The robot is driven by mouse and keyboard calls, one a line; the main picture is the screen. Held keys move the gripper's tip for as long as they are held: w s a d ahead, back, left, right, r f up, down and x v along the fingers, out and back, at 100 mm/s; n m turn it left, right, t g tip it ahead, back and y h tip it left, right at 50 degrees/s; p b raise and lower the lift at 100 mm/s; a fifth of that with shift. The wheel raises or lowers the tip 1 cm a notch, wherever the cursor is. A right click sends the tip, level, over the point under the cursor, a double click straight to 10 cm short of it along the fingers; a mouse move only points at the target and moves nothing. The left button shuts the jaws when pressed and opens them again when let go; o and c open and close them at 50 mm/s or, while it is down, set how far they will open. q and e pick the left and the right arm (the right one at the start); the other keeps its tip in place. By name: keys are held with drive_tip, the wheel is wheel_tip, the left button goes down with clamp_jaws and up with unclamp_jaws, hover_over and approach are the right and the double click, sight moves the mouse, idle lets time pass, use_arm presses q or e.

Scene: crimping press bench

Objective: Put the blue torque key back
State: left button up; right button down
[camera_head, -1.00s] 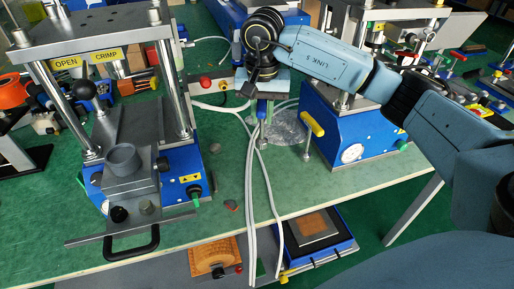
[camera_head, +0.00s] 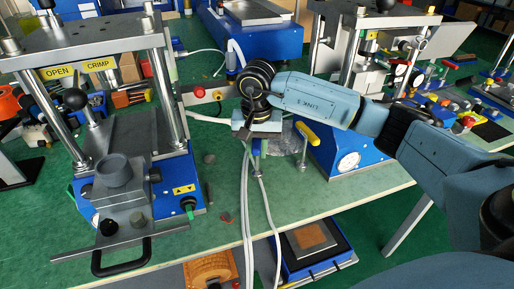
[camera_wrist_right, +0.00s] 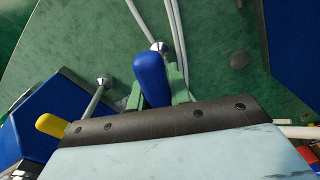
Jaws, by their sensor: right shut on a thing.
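The blue torque key (camera_wrist_right: 151,80) shows in the right wrist view as a rounded blue handle between the green fingers of my right gripper (camera_wrist_right: 160,92). The gripper is shut on it. In the head view, my right gripper (camera_head: 256,146) is over the green bench, right of the near crimping press, and only a small bit of blue shows below the wrist. The lower end of the key is hidden. My left gripper is not in view.
The near press (camera_head: 110,165) with its black front handle stands at left. A second press with a yellow lever (camera_head: 307,133) stands close on the right. White cables (camera_head: 247,215) run down over the bench's front edge. Below are a blue tray (camera_head: 325,258) and an orange block (camera_head: 208,270).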

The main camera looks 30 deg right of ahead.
drive_tip(key=c, duration=1.3)
unclamp_jaws()
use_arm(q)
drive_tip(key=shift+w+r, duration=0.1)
use_arm(e)
drive_tip(key=shift+r, duration=0.1)
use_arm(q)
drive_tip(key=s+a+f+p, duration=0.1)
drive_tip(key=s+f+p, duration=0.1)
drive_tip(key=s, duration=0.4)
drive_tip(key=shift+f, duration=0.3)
use_arm(e)
drive_tip(key=r, duration=1.2)
drive_tip(key=shift+s+a, duration=0.15)
drive_tip(key=shift+s, duration=0.05)
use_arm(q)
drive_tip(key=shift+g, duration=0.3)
